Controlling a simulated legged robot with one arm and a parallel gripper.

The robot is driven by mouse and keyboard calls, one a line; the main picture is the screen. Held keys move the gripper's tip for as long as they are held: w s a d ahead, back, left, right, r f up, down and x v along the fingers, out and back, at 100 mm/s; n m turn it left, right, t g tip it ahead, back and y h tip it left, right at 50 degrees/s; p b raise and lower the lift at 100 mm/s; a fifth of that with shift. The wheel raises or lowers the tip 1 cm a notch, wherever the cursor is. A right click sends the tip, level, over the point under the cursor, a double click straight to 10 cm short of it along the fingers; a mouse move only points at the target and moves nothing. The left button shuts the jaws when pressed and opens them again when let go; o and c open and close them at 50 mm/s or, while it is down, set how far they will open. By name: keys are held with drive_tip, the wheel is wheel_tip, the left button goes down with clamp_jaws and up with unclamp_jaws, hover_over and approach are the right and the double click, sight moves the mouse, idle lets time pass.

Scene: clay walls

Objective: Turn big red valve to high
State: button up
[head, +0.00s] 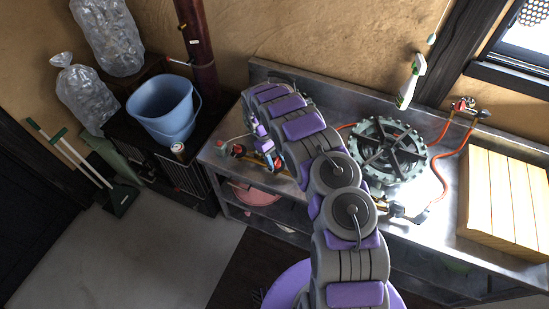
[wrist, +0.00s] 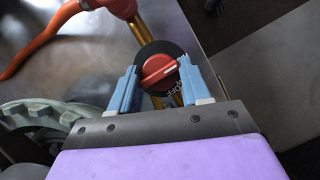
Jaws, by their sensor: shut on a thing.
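The big red valve (wrist: 160,68) is a round red knob with a black dial ring and a pale pointer mark. It shows in the wrist view between the two blue fingers of my gripper (wrist: 160,82). The fingers sit on opposite sides of it, shut on it. The pointer mark lies slanted, toward the right finger. In the head view my gripper (head: 267,153) is at the left end of the metal counter, and the arm and fingers mostly hide the valve.
A burner (head: 388,152) stands on the metal counter (head: 228,153), right of my arm. Red hoses (head: 446,160) and a spray bottle (head: 411,80) are behind and beside it. A wooden box (head: 507,195) is at the right. A blue bucket (head: 164,108) stands left.

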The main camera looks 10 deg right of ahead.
idle(0.3)
drive_tip(key=o, duration=0.7)
drive_tip(key=shift+c, duration=0.2)
drive_tip(key=p+v, duration=0.1)
drive_tip(key=v, duration=1.6)
drive_tip(key=shift+s+r, duration=0.1)
drive_tip(key=shift+r, duration=0.1)
